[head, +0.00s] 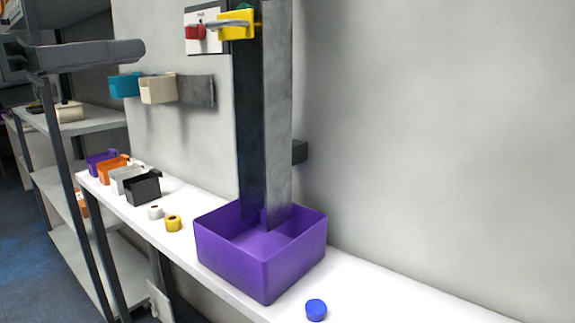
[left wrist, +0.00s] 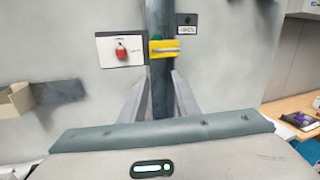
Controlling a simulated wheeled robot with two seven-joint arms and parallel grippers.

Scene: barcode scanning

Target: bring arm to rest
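My left gripper shows in the left wrist view (left wrist: 161,90) with its two fingers apart and nothing between them. My right gripper is in neither view.
A purple bin (head: 232,262) stands on the narrow white table (head: 375,290) at the column's foot. A blue round piece (head: 316,310) lies in front. Small bins (head: 142,187) and rolls (head: 173,223) sit further left. A metal shelf (head: 95,120) stands at left.

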